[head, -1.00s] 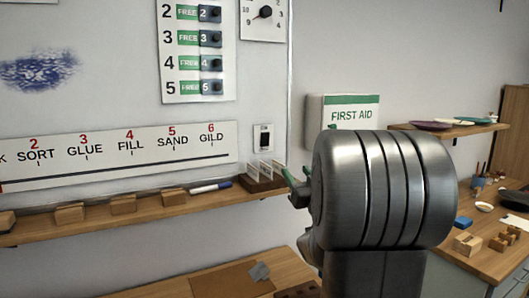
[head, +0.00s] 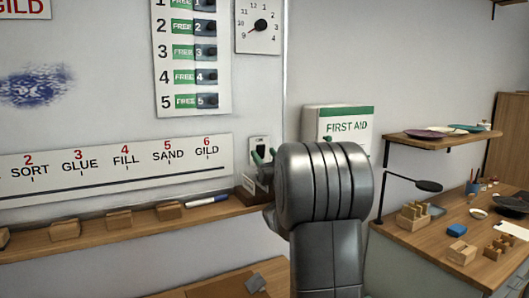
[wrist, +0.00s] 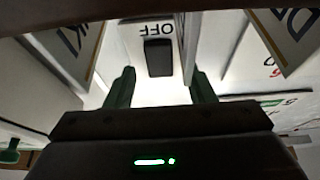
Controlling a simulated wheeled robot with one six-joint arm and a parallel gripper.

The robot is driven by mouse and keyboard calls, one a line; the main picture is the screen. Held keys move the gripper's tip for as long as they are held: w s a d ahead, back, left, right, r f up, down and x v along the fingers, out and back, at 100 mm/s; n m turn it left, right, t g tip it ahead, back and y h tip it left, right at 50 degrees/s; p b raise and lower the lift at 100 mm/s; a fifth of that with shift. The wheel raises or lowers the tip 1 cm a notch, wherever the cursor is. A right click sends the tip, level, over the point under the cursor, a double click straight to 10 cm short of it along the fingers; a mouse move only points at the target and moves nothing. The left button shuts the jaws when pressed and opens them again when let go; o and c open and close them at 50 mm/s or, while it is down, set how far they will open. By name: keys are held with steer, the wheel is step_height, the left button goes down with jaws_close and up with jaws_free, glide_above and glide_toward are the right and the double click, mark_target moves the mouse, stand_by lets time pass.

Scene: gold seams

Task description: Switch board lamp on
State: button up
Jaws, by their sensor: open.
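A white wall switch plate (head: 260,143) with a dark rocker is on the wall just right of the whiteboard, mostly visible above my gripper. In the wrist view its dark rocker (wrist: 159,57) shows with the word OFF, upside down, beside it. My gripper (head: 264,157) has green fingertips that overlap the lower part of the plate in the head view. In the wrist view my gripper (wrist: 162,87) is open and empty, with one finger to each side of the rocker. I cannot tell whether the fingers touch the plate. No lit board lamp can be made out.
A shelf (head: 120,235) runs below the board, with wooden blocks and a marker (head: 208,200). Cards (wrist: 75,45) stand close to the fingers in the wrist view. A first aid box (head: 338,124) hangs to the right. A black lamp (head: 428,186) stands over the right bench.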

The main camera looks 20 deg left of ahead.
steer(key=shift+w+a+r, duration=0.1)
steer(key=shift+w+a, duration=0.15)
steer(key=shift+a, duration=0.05)
steer(key=shift+c, duration=0.4)
steer(key=c, duration=0.9)
steer(key=shift+r+p, duration=0.3)
steer(key=shift+p, duration=0.15)
steer(key=shift+r+g+h+p, duration=0.35)
steer(key=shift+g+h+p, duration=0.3)
steer(key=shift+p, duration=0.5)
steer(key=g+h+p, duration=0.1)
steer(key=p, duration=0.2)
steer(key=shift+r, duration=0.1)
steer(key=shift+h+p, duration=0.25)
steer(key=shift+p, duration=0.2)
steer(key=shift+f, duration=0.2)
